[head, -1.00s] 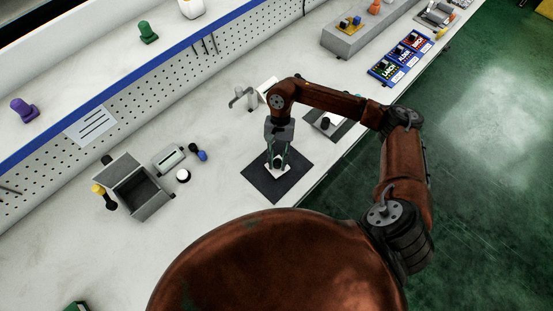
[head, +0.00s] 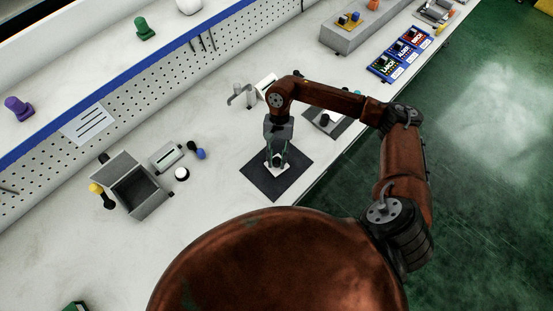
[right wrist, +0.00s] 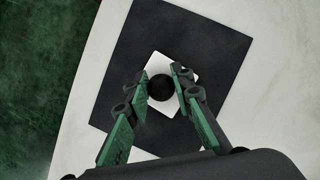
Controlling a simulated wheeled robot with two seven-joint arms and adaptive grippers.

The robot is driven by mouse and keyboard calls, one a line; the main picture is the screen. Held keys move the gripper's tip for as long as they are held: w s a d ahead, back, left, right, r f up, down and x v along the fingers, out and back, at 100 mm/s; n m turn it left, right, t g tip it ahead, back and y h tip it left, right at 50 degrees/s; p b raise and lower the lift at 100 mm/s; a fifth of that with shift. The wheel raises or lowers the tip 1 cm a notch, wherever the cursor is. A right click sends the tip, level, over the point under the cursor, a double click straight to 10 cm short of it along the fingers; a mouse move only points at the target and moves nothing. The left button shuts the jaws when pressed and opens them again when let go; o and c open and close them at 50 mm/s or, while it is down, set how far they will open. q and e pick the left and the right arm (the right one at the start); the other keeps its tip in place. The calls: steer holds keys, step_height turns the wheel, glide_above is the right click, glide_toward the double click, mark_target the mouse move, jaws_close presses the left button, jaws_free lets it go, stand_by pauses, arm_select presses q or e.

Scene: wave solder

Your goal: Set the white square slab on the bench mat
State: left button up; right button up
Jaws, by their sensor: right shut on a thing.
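The white square slab (right wrist: 160,60) has a round black knob (right wrist: 158,88) on top. It is over the middle of the dark square bench mat (right wrist: 125,60), turned at an angle to it. In the head view the slab (head: 278,171) shows partly below my right gripper (head: 278,158), on or just above the mat (head: 274,190); I cannot tell if it touches. My right gripper (right wrist: 160,80) points down, its green-sided fingers on either side of the knob and shut on it. My left gripper is not in view.
An open grey box (head: 135,188) and a small grey device (head: 166,156) lie to the left. A grey stand (head: 243,95) is behind the mat, and another dark mat (head: 330,120) lies to the right. The bench edge is close to the mat's front right.

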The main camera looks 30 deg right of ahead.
steer(key=shift+f, duration=0.15)
steer(key=o, duration=1.1)
steer(key=shift+o, duration=0.2)
steer(key=v, duration=1.2)
steer(key=shift+a, duration=0.1)
